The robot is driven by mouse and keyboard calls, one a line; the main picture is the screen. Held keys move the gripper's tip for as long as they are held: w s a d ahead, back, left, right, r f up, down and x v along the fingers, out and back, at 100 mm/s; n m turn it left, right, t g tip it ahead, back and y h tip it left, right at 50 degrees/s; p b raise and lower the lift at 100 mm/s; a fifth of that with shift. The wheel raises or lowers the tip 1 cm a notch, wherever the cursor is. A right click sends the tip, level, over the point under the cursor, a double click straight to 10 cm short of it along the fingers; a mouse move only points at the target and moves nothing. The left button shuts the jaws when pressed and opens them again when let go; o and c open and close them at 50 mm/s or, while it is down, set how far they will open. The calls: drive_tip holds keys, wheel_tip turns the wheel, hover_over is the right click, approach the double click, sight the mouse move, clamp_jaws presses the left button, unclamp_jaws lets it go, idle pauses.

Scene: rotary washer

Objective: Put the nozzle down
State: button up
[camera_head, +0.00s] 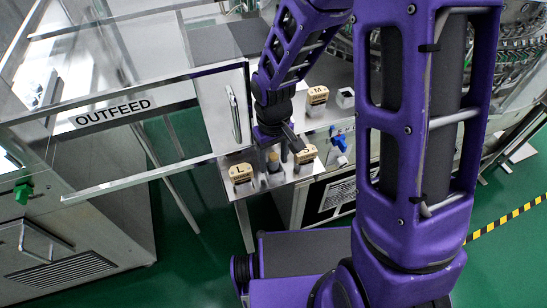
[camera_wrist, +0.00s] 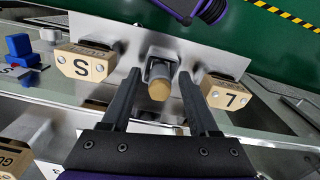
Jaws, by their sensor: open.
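The nozzle (camera_wrist: 158,89), with a tan tip and a grey body, stands on a steel shelf (camera_wrist: 105,35) between two tan blocks marked S (camera_wrist: 85,64) and L (camera_wrist: 226,93). My gripper (camera_wrist: 160,73) is open, with one black finger on each side of the nozzle and gaps showing between. In the head view the nozzle (camera_head: 273,162) shows between the L block (camera_head: 241,173) and the S block (camera_head: 306,154), close beside my gripper (camera_head: 290,143). The nozzle's base is partly hidden, so I cannot tell how it sits there.
A tan M block (camera_head: 317,95) and a blue valve handle (camera_head: 339,144) are on the right. A clear guard panel with an OUTFEED sign (camera_head: 113,113) and a door handle (camera_head: 234,114) stand close left of my arm. Green floor (camera_head: 190,240) is open below.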

sight(274, 156)
drive_tip(key=shift+r, duration=0.1)
wheel_tip(274, 156, up, 12)
drive_tip(key=p, duration=0.2)
drive_tip(key=shift+r, duration=0.1)
idle(0.5)
